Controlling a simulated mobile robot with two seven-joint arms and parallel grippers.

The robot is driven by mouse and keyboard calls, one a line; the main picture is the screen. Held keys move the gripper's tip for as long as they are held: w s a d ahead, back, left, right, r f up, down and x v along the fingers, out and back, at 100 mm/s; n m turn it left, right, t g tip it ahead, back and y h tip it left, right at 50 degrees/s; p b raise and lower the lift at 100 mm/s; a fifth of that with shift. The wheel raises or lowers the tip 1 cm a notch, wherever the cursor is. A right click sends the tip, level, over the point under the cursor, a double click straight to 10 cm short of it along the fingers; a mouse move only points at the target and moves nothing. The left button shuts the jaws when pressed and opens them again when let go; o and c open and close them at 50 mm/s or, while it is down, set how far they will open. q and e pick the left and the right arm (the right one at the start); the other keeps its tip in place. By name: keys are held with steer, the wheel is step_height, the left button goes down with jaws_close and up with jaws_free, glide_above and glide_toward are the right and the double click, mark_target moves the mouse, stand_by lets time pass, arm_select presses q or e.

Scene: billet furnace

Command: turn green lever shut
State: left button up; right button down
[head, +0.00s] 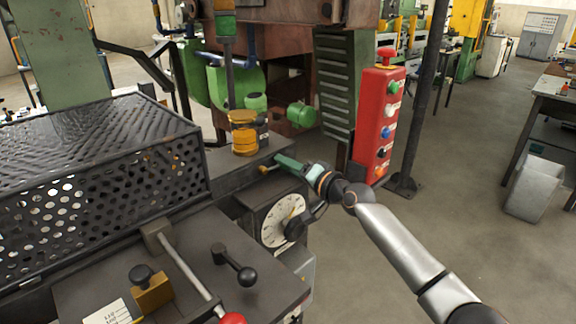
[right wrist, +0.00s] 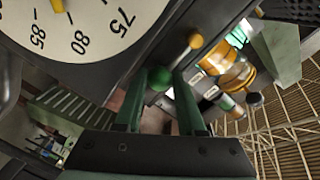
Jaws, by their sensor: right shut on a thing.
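The green lever shows in the right wrist view as a green ball knob (right wrist: 159,79) on a thin stem that runs to a small brass end (right wrist: 195,41). In the head view a small brass part (head: 265,169) shows beside the gripper at the machine's edge; the green knob cannot be told apart there. My right gripper (head: 280,160) reaches in from the right, and its two green fingers are shut on the knob. They also show in the right wrist view (right wrist: 160,88), one on each side of it. My left gripper is not in view.
A dial gauge (head: 284,220) with a black knob sits just below the gripper. A brass-coloured cylinder (head: 243,133) stands behind it. A red button box (head: 378,120) on a post is to the right. A perforated cover (head: 120,170) fills the left. Open floor lies at right.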

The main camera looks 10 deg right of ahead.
steer(key=shift+f, duration=0.1)
stand_by(0.3)
steer(key=c, duration=0.5)
jaws_free()
